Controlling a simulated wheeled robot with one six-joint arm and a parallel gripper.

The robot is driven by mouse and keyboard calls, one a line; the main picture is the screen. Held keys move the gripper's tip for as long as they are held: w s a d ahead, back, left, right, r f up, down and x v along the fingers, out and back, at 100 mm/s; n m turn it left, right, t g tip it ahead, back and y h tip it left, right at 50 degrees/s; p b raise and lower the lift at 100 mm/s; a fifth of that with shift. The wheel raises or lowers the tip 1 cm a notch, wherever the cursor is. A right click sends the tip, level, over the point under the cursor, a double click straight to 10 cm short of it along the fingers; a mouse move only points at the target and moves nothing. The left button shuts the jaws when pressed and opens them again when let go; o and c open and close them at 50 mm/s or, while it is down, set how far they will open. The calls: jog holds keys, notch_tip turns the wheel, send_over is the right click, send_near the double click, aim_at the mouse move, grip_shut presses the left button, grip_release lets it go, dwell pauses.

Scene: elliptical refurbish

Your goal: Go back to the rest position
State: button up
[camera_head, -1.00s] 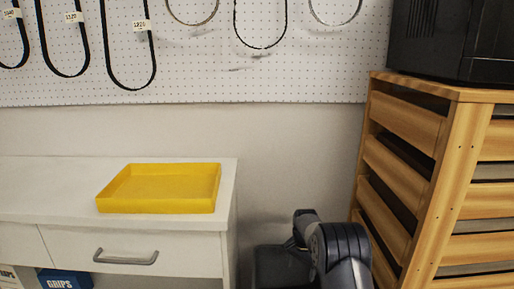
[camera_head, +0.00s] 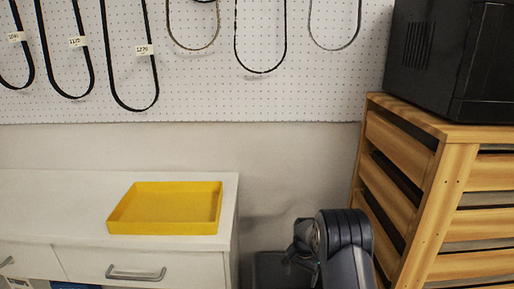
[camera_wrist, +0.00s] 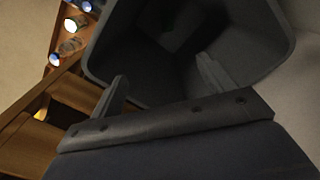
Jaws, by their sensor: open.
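My gripper (camera_wrist: 162,88) shows in the wrist view with its two fingers apart and nothing between them. A dark, open-topped bin (camera_wrist: 190,45) is beyond the fingers in that view. In the head view my arm is at the bottom, between the white drawer cabinet and the wooden crate stand. The fingers cannot be made out there.
A yellow tray (camera_head: 165,210), which looks empty, sits on the white cabinet (camera_head: 60,205) at left. The slatted wooden stand (camera_head: 440,190) at right bears a black box-shaped machine (camera_head: 455,60). Belts hang on the pegboard (camera_head: 200,90). Several bottles (camera_wrist: 70,45) show in the wrist view.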

jog(key=s+r+n+p, duration=0.6)
jog(key=s+r+p, duration=1)
jog(key=p, duration=0.9)
jog(key=s, duration=0.3)
jog(key=shift+r+n, duration=0.2)
jog(key=shift+n, duration=0.2)
jog(key=shift+s+f, duration=0.1)
